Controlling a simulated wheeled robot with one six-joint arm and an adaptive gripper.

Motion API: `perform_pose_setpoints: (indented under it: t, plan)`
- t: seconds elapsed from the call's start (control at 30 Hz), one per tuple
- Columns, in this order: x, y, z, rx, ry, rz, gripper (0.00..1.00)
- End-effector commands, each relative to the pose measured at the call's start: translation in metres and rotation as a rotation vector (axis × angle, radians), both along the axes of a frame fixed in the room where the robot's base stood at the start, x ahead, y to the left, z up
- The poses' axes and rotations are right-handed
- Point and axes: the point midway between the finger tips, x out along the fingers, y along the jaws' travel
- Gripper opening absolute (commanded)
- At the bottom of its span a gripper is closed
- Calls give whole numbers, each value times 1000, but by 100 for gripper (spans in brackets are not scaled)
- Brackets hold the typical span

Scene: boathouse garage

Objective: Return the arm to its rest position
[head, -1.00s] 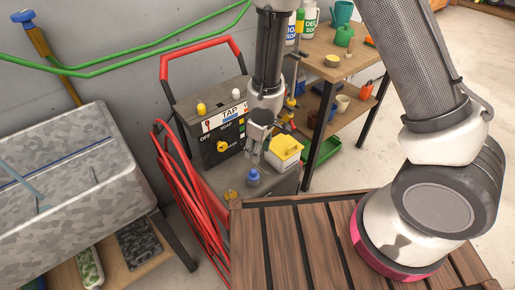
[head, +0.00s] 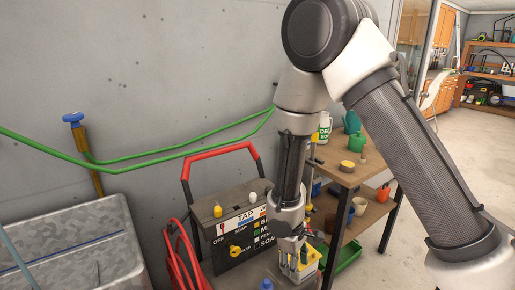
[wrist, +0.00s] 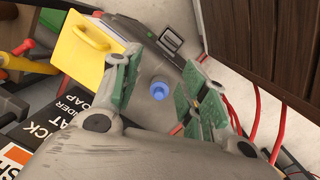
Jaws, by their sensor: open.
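My gripper (head: 291,247) hangs down at the lower middle of the head view, over the cart with the black control panel. In the wrist view my gripper (wrist: 165,95) has its green-padded fingers spread apart, with nothing between them but the view down to the cart top. A blue knob or cap (wrist: 159,88) shows below, in the gap between the fingers. It also shows at the bottom edge of the head view (head: 267,284). My arm is bent, its elbow high at the top of the head view.
A yellow-lidded box (wrist: 88,50) stands close beside the fingers. The black panel (head: 240,240) has a red handle (head: 220,160) above it. A wooden shelf (head: 340,165) with cans and pots stands to the right. A metal basin (head: 80,240) is at left. Open floor (head: 450,160) lies at far right.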

Motion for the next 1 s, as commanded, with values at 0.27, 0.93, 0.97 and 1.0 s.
perform_pose_setpoints:
  t: [0.27,0.93,0.97,1.0]
  plan:
    - [-13,-78,102,-124,23,-173,43]
    - [-117,-222,329,254,-259,-835,43]
    - [-119,-227,335,269,-288,-852,43]
    - [-123,-232,342,283,-323,-871,43]
